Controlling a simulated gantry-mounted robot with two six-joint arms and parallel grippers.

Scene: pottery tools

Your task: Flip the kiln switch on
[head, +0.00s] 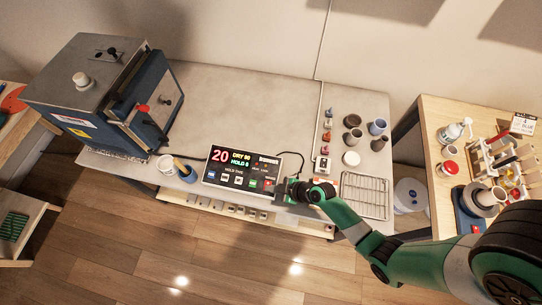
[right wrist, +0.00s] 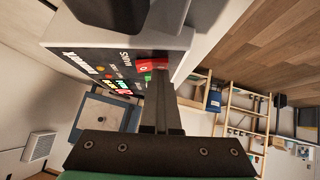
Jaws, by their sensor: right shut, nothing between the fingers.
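The kiln controller (head: 240,172) is a white-framed box with a dark panel on the front of the grey bench. Its display reads 20, DRY 60 and HOLD 0. My right gripper (head: 280,190) is at the panel's lower right corner. In the right wrist view its fingers (right wrist: 163,80) are shut and empty, their tips close to a red and green switch (right wrist: 148,68). The red part bears a 0. I cannot tell whether the tips touch it. The kiln (head: 85,85) stands at the left of the bench. My left gripper is not in view.
A mug with a tool (head: 184,172) stands left of the controller. Small bottles and cups (head: 352,137) and a wire rack (head: 365,195) are right of it. A wooden table (head: 437,135) with pottery tools is farther right. The middle of the bench is clear.

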